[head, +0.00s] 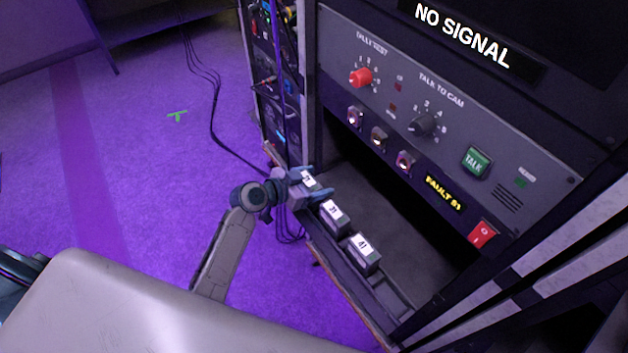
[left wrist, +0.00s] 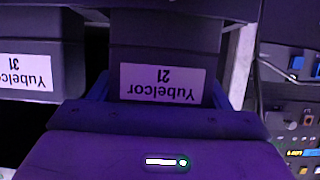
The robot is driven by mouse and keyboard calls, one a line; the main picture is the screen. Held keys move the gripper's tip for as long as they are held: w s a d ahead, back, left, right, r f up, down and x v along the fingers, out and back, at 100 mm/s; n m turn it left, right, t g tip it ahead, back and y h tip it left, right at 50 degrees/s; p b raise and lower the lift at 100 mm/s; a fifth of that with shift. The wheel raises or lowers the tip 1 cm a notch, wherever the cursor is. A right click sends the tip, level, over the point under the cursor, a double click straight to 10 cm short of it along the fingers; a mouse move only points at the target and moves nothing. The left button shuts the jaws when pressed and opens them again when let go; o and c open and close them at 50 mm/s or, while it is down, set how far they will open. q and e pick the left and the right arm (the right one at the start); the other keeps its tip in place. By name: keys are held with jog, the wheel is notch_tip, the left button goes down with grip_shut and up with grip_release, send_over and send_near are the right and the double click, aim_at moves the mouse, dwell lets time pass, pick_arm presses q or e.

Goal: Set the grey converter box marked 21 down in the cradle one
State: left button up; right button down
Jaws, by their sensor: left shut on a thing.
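The grey converter box marked 21 (head: 309,181) is between the fingers of my left gripper (head: 318,182), which is shut on it. In the left wrist view the box (left wrist: 165,45) fills the upper middle, its white label upside down and readable as 21. It is at the far end of a row on the rack's shelf edge, beside the box marked 31 (head: 334,216). Whether it rests on the rail or hangs just above it I cannot tell. No cradle marked one can be made out. My right gripper is not in view.
The box marked 31 also shows in the left wrist view (left wrist: 35,60), close beside the held box. A box marked 41 (head: 363,254) sits nearer on the rail. The control panel (head: 440,115) overhangs the dark shelf (head: 385,220). Cables (head: 213,110) lie on the floor to the left.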

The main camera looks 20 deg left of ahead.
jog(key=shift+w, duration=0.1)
pick_arm(q)
jog(key=o, duration=0.8)
jog(key=shift+f, duration=0.1)
jog(key=o, duration=0.4)
jog(key=shift+c, duration=0.2)
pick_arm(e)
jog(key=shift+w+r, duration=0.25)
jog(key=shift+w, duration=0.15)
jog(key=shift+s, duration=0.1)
pick_arm(q)
jog(key=shift+r, duration=0.2)
jog(key=shift+s+a+r, duration=0.1)
jog(key=shift+s+a, duration=0.4)
jog(key=shift+s, duration=0.05)
jog(key=b+v, duration=0.1)
jog(key=v, duration=0.9)
jog(key=shift+s, duration=0.2)
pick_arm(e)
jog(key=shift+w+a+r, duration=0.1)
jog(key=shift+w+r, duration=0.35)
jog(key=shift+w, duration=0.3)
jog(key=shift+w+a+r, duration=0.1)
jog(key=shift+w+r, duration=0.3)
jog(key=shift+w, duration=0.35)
